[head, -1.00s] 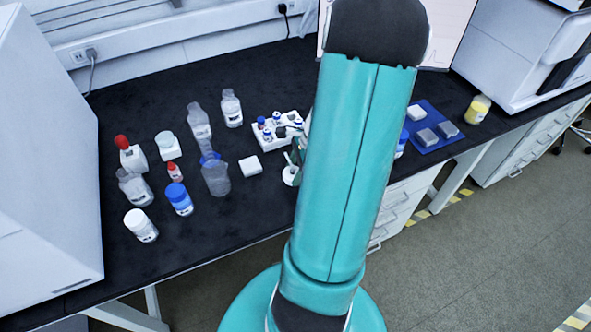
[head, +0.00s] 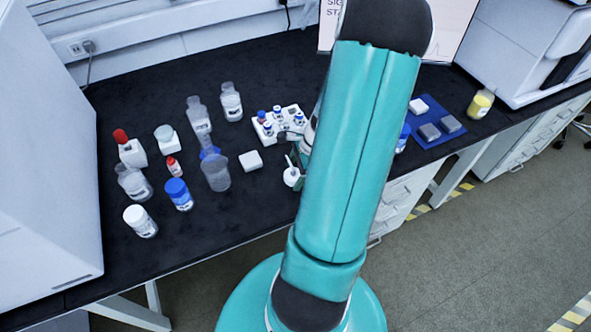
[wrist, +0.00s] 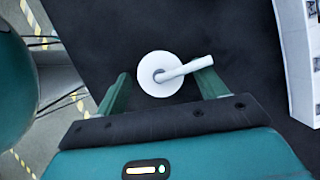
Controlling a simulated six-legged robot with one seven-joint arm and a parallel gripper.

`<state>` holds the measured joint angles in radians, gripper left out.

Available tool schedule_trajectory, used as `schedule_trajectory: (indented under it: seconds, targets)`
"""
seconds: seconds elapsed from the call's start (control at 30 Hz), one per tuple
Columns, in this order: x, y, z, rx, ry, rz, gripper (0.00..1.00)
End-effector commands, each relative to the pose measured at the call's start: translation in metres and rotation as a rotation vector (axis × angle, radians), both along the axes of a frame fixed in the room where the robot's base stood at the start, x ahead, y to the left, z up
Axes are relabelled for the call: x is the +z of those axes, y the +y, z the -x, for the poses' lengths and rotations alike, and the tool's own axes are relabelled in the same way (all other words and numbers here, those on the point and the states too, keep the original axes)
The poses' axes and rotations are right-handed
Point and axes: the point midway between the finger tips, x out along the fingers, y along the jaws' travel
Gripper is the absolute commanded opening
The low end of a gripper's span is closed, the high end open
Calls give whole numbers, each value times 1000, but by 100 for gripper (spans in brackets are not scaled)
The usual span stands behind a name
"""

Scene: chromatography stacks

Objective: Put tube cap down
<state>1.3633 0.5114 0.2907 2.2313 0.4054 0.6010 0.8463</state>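My gripper (wrist: 165,80) is open in the wrist view, its two green fingers wide apart with nothing gripped between them. A white round dish with a white rod (wrist: 160,74) lies beyond the fingertips, between them in the picture; the same dish (head: 291,177) shows beside my gripper in the head view. I cannot make out a loose tube cap in either view. Several vials with blue or red caps stand in a white rack (head: 263,138) just behind my gripper. My arm hides part of the bench there.
A white block (head: 250,161), a clear beaker (head: 216,174) and a blue-capped bottle (head: 178,195) stand to the left, with several other bottles. A blue mat (head: 437,140) with small blocks lies right of my arm. The bench's front edge is close.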

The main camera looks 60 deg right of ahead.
Motion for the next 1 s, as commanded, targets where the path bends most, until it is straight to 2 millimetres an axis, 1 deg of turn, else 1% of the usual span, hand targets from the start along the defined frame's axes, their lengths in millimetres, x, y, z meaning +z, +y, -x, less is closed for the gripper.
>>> schedule_trajectory:
  seconds: [0.23,0.37,0.47,0.57,0.8,0.9,1.0]
  targets:
    - [0,-1,0,0,0,0,71]
    - [5,-3,-1,0,0,1,71]
    - [17,-7,2,0,0,4,71]
    - [35,-12,7,-1,-1,6,71]
    - [83,-27,21,0,0,4,71]
    - [98,-32,25,0,0,4,71]
    - [108,-34,28,0,0,1,71]
